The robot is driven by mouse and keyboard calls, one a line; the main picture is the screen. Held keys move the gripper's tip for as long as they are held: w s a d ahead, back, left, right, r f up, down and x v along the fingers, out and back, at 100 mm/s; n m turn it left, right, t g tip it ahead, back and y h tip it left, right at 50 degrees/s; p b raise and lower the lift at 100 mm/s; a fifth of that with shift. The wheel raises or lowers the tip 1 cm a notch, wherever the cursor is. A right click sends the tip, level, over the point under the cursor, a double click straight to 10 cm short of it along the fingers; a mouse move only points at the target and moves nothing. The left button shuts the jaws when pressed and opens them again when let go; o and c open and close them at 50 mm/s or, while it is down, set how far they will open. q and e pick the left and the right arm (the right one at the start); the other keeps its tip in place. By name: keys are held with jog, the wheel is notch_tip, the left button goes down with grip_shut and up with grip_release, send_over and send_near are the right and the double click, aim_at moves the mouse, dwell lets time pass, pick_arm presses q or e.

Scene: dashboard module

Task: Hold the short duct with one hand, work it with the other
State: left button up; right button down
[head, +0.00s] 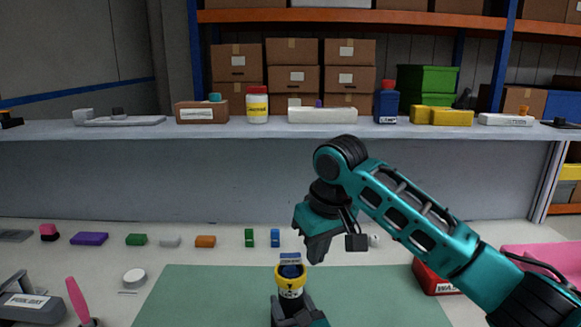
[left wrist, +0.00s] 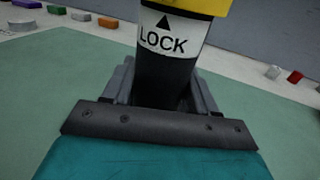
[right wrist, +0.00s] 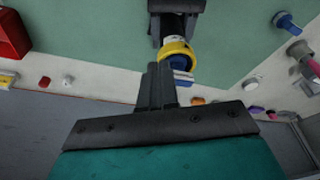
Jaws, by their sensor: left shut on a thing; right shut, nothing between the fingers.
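The short duct (head: 291,287) stands roughly upright over the green mat. It is a black cylinder with a white band, a yellow collar and a blue piece at its top. In the left wrist view the duct (left wrist: 168,55) shows the word LOCK and an arrow. My left gripper (head: 290,312) is shut on its lower black part. My right gripper (head: 315,252) is shut and empty, above and slightly right of the duct in the head view. In the right wrist view its closed fingertips (right wrist: 158,72) lie just beside the yellow collar (right wrist: 176,49); I cannot tell whether they touch.
The green mat (head: 200,290) is mostly clear. A red box (head: 430,278) is at right, partly behind my right arm. A pink paddle (head: 77,300), a white round piece (head: 134,277) and a grey device (head: 30,306) lie left. Several small coloured blocks line the back, below a raised shelf (head: 270,130).

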dwell(0.3)
pick_arm(q)
jog(key=o, duration=1.5)
